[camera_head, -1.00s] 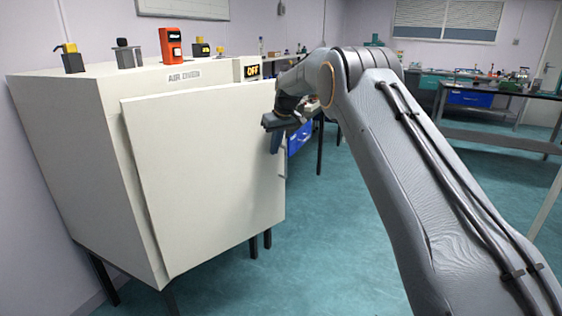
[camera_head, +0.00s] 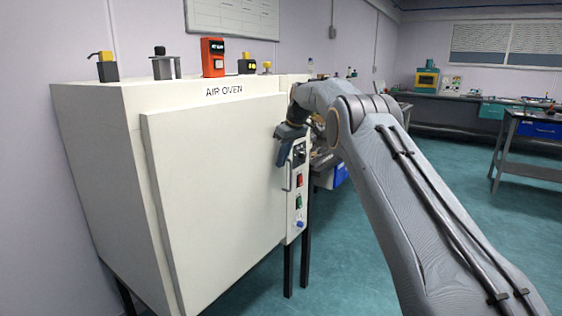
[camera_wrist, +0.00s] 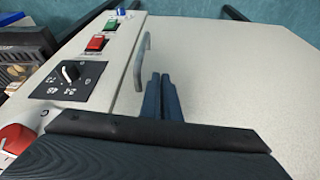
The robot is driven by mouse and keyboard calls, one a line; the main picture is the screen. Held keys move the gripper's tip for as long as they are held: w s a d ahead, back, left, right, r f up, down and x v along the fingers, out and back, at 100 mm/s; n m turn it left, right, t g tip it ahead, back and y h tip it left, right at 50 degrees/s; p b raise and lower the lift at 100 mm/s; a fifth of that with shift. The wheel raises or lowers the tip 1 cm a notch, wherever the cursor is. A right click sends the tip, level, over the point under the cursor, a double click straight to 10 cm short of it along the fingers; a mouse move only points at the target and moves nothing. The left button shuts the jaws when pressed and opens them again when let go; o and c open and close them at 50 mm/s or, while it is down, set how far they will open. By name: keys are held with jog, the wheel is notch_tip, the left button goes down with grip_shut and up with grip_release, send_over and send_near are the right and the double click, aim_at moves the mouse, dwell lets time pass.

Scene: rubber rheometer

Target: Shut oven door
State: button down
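The air oven (camera_head: 105,170) is a large cream cabinet on dark legs at the left of the head view. Its flat door (camera_head: 210,190) lies against the front, close to the control panel (camera_head: 298,190); whether it is fully flush I cannot tell. The door's handle (camera_head: 287,178) is a small grey bar at its right edge, also in the wrist view (camera_wrist: 142,60). My gripper (camera_head: 279,160) is at the door's upper right edge. In the wrist view its blue fingers (camera_wrist: 161,85) are together, over the door and beside the handle, with nothing between them. Contact with the door cannot be told.
Small instruments, including an orange device (camera_head: 212,57), stand on the oven top. The panel has a knob (camera_wrist: 70,72) and coloured switches. A bench with a blue drawer (camera_head: 540,130) stands far right. Open teal floor (camera_head: 350,260) lies right of the oven.

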jog(key=shift+w+a+r, duration=0.15)
jog(key=shift+a+r, duration=0.1)
jog(key=shift+a, duration=0.55)
jog(key=shift+s+d+p, duration=0.25)
jog(key=shift+d+p, duration=0.15)
jog(key=shift+d, duration=0.05)
jog(key=s+d+r, duration=0.5)
jog(key=d+r, duration=0.2)
jog(key=r, duration=0.2)
jog(key=s+d+f+m+g+h+p, duration=0.1)
jog(key=s+f, duration=0.4)
jog(key=s, duration=1.2)
jog(key=s+d+f+m+g+h+p, duration=0.1)
jog(key=s+d+f+m, duration=0.2)
jog(key=s, duration=1.5)
jog(key=s+d+f+m+g+h+p, duration=0.1)
jog(key=s+f+m, duration=0.4)
jog(key=s, duration=1.2)
notch_tip(320, 180, down, 3)
jog(key=shift+s+d+f+p, duration=0.1)
jog(key=shift+s+d+p, duration=0.25)
jog(key=shift+d, duration=0.45)
